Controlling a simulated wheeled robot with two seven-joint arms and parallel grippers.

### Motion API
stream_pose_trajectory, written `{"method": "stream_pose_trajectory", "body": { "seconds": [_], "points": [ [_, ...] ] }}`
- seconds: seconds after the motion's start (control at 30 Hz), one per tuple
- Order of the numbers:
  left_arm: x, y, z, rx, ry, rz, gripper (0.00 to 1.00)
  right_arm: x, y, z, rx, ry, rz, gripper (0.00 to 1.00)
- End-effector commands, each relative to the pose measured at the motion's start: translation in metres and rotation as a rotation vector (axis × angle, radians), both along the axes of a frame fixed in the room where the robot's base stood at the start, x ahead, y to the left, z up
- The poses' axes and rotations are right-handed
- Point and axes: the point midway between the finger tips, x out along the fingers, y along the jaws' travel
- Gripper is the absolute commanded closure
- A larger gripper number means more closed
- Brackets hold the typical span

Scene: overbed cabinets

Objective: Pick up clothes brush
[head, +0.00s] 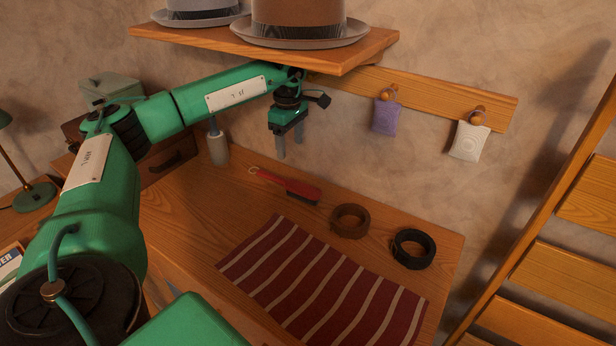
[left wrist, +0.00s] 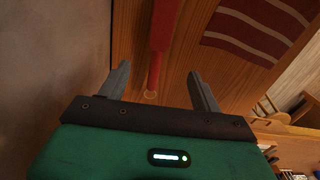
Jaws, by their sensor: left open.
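The clothes brush (head: 290,186) lies on the wooden dresser top, with a red handle and back, dark bristles and a small ring at the handle end. My left gripper (head: 290,150) is open and empty, above the dresser top near the handle end of the brush. In the left wrist view the red brush (left wrist: 160,45) shows between and beyond the two fingers of my left gripper (left wrist: 160,85), apart from them. My right gripper does not show.
A wooden shelf with hats (head: 300,28) hangs just above my left arm. Beside the brush are a brown coiled belt (head: 350,208), a black coiled belt (head: 396,249) and a striped maroon cloth (head: 310,285). A grey bottle (head: 217,150) stands left of the gripper.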

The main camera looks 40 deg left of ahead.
Motion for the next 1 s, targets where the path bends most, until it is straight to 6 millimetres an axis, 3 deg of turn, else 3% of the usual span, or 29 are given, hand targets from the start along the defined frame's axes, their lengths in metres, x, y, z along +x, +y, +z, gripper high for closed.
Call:
{"method": "stream_pose_trajectory", "body": {
  "seconds": [0.13, 0.5, 0.77, 1.0],
  "points": [
    [-0.002, 0.003, -0.010, 0.012, 0.004, -0.003, 0.35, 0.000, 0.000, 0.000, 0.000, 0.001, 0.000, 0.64],
    [-0.002, 0.002, -0.076, 0.009, 0.002, -0.003, 0.35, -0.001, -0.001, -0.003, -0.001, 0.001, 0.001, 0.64],
    [-0.002, 0.003, -0.096, 0.009, 0.002, -0.003, 0.35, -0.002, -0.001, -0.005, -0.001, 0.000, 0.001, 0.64],
    [-0.001, 0.004, -0.130, 0.009, 0.002, -0.002, 0.35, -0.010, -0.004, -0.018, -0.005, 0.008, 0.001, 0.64]
  ]
}}
